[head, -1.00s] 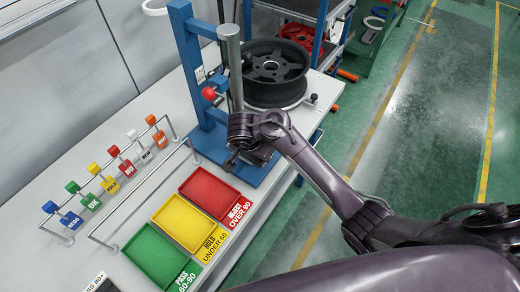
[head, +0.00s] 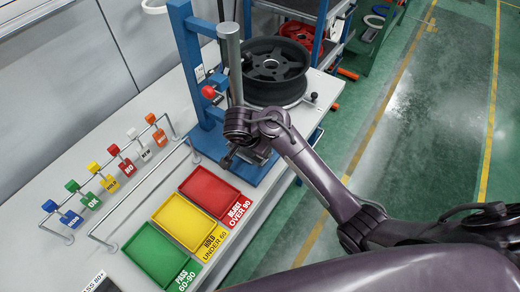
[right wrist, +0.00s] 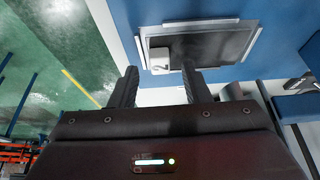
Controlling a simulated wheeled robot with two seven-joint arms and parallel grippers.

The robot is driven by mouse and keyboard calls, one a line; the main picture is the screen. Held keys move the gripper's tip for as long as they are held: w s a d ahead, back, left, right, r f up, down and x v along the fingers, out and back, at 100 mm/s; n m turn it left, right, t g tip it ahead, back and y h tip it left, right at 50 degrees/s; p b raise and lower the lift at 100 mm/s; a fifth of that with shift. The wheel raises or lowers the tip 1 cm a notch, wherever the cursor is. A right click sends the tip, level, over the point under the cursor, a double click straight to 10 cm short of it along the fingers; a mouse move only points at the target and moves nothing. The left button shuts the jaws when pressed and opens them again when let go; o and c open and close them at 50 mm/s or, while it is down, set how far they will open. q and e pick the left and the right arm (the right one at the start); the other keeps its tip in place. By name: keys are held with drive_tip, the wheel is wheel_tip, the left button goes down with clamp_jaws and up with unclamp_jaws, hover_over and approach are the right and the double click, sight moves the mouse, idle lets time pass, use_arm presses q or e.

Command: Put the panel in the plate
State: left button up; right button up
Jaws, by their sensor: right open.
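Small coloured panels hang in a row on a rail rack at the left of the bench, among them a red panel (head: 126,168) and a yellow panel (head: 110,184). Three plates lie in front: red (head: 211,192), yellow (head: 190,222) and green (head: 163,258). My right gripper (head: 230,162) is above the blue base behind the red plate, its tips partly hidden in the head view. In the right wrist view its fingers (right wrist: 160,82) are apart, pointing towards a dark framed rectangle (right wrist: 218,46) on a blue surface. A small pale piece (right wrist: 160,58) overlaps that frame's corner. My left gripper is not in view.
A wheel (head: 274,68) sits by the blue stand (head: 190,65) and its grey post (head: 231,60) near my right gripper. An empty metal rail (head: 145,195) runs between the panel rack and the plates. Open green floor lies right of the bench.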

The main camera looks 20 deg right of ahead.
drive_tip(key=v, duration=1)
drive_tip(key=shift+p, duration=0.35)
drive_tip(key=shift+a, duration=0.15)
